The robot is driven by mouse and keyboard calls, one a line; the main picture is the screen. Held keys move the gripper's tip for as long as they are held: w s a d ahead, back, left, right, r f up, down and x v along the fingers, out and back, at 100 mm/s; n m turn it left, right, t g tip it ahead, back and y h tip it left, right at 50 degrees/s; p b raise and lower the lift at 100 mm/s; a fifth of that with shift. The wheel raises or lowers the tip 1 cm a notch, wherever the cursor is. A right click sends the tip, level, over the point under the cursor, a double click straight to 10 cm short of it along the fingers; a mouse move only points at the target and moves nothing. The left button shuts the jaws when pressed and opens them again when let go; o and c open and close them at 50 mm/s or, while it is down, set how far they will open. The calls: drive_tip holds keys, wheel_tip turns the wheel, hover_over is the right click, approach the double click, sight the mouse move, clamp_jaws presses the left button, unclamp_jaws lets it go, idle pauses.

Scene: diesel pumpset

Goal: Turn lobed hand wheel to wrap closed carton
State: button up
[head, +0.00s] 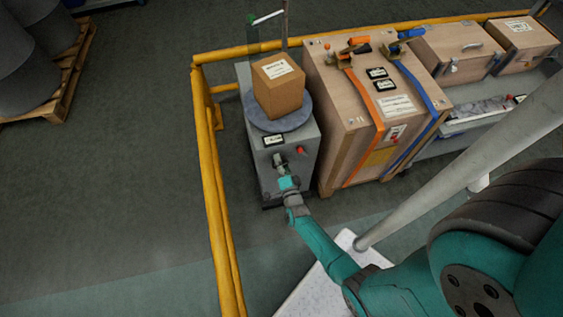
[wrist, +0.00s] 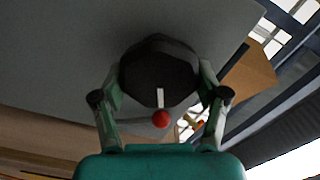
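The dark, many-sided hand wheel (wrist: 158,66) fills the middle of the wrist view, with a white mark near its lower edge. In the head view the wheel (head: 279,161) is a small grey part on the front of the grey machine (head: 262,170). My gripper (head: 285,178) is at the wheel. In the wrist view my gripper (wrist: 160,78) has one finger against each side of the wheel, with no clear gap. The closed brown carton (head: 278,88) stands on the round turntable (head: 279,122) on top of the machine.
A red knob (head: 300,150) is right of the wheel and shows in the wrist view (wrist: 161,119). A large strapped wooden crate (head: 345,120) stands close right of the machine. A yellow rail (head: 208,170) runs along the left.

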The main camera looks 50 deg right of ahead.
drive_tip(key=o, duration=0.4)
drive_tip(key=shift+o, duration=0.2)
drive_tip(key=v, duration=1.2)
